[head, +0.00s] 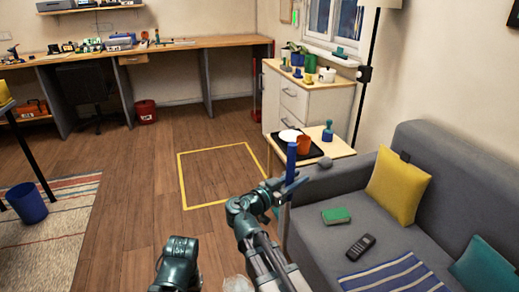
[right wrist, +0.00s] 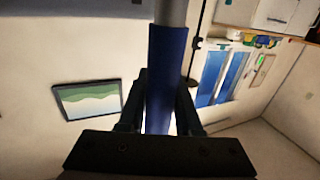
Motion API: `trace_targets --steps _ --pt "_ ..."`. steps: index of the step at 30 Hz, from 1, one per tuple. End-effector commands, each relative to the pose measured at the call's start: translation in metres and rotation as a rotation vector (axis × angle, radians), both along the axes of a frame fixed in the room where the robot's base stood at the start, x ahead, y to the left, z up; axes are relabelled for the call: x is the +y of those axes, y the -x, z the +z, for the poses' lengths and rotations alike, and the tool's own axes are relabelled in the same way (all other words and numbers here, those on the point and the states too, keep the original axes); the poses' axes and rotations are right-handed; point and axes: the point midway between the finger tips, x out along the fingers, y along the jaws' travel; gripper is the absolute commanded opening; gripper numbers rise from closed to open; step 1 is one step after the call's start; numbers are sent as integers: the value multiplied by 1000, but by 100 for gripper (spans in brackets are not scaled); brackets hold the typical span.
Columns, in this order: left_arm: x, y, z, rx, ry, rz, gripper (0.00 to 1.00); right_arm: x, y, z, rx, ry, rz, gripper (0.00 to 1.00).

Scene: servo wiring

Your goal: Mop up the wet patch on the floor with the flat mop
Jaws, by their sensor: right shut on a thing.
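My right gripper (head: 290,183) is shut on the blue grip of the flat mop (head: 291,158), which stands roughly upright beside the sofa's near arm. In the right wrist view the blue grip (right wrist: 166,75) lies between the two fingers (right wrist: 160,112), with a grey pole running on from it. The mop's head is not visible. A small pale, glossy patch (head: 238,284) shows at the bottom edge between my arms; I cannot tell whether it is the wet patch. Part of my left arm shows at the bottom, but its gripper is out of view.
A grey sofa (head: 302,212) fills the right. A side table (head: 342,148) with a black tray stands behind the mop. A yellow taped square (head: 182,185) marks open wooden floor. A blue bin (head: 27,203) stands on the striped rug (head: 70,205) at left.

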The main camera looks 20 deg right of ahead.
Motion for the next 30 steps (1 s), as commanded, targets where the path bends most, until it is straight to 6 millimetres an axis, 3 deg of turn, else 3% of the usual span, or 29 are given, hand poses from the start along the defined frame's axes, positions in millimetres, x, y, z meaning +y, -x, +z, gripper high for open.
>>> trace_targets --steps 1,9,15,30 --pt "0 0 11 0 0 0 50 9 -11 11 -1 2 20 0" --pt "0 0 42 1 2 1 50 57 -57 42 -1 2 133 0" --pt "-1 0 56 1 3 1 50 85 -79 56 -1 2 196 0" --pt "-1 0 52 1 3 1 50 95 -85 53 -1 2 219 0"
